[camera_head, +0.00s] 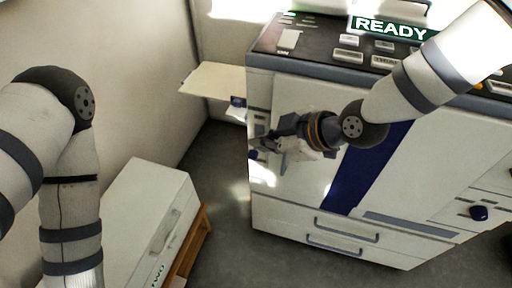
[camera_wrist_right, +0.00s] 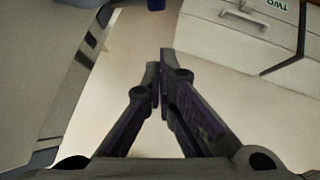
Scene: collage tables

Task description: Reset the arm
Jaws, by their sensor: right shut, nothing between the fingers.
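My right arm comes in from the upper right in the head view. My right gripper (camera_head: 262,146) is in front of the white machine's left part and points left. In the right wrist view the fingers of this gripper (camera_wrist_right: 158,85) meet at their tips, with nothing between them. My left arm hangs at the left of the head view, bent at a dark joint. Its gripper is outside the picture.
A white machine (camera_head: 290,205) with a READY sign (camera_head: 390,28) and a side tray (camera_head: 215,82) stands ahead. A white box marked TWO (camera_head: 150,190) sits on a wooden base (camera_head: 190,245) at lower left. Grey floor (camera_head: 225,165) lies between them.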

